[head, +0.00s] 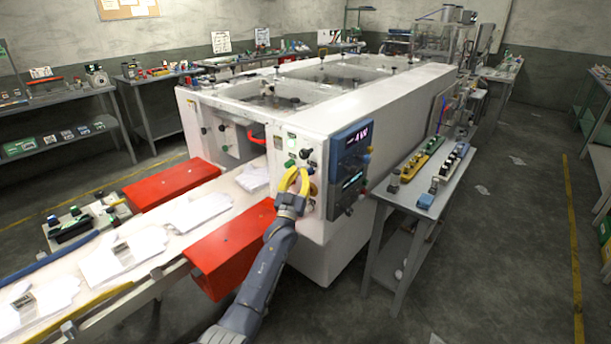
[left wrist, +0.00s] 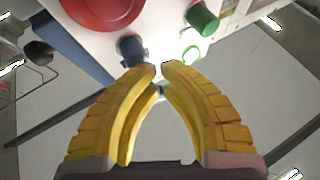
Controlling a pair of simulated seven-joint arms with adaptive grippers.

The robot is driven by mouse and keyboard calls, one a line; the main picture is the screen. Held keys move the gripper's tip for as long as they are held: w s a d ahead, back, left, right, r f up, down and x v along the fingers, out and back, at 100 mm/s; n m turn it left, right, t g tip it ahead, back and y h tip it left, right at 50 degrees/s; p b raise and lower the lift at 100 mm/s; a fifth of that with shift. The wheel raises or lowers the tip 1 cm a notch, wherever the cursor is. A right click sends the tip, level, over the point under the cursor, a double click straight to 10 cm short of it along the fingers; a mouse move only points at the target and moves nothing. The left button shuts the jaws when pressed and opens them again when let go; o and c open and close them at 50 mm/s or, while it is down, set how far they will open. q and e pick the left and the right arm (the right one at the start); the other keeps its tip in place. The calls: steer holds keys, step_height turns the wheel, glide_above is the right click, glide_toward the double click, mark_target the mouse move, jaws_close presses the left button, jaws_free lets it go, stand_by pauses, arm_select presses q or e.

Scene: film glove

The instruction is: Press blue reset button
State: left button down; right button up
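The blue button (left wrist: 131,48) sticks out of the white panel in the left wrist view, just above and left of my left fingertips. I cannot make it out in the head view, where my gripper covers part of the panel. My left gripper (head: 295,174) is at the front panel of the white machine (head: 392,105). In the left wrist view, the yellow fingertips of the left gripper (left wrist: 160,67) almost meet, with nothing between them. They look close to the blue button, but I cannot tell if they touch it. My right gripper is not in view.
A large red button (left wrist: 105,10) and a green button (left wrist: 203,19) flank the blue one. A blue display box (head: 349,165) is right of the panel. Red guards (head: 232,248) flank the conveyor, which carries white gloves (head: 125,255). A side table (head: 405,197) stands right.

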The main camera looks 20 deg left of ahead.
arm_select(q)
steer(key=shift+s, duration=0.15)
steer(key=shift+s+a, duration=0.35)
steer(key=shift+s, duration=0.3)
steer(key=shift+s, duration=0.1)
steer(key=shift+s+a, duration=0.35)
steer(key=shift+s, duration=0.4)
steer(key=shift+s+a, duration=0.3)
steer(key=shift+s, duration=0.4)
steer(key=shift+s+a, duration=0.35)
steer(key=shift+s, duration=0.4)
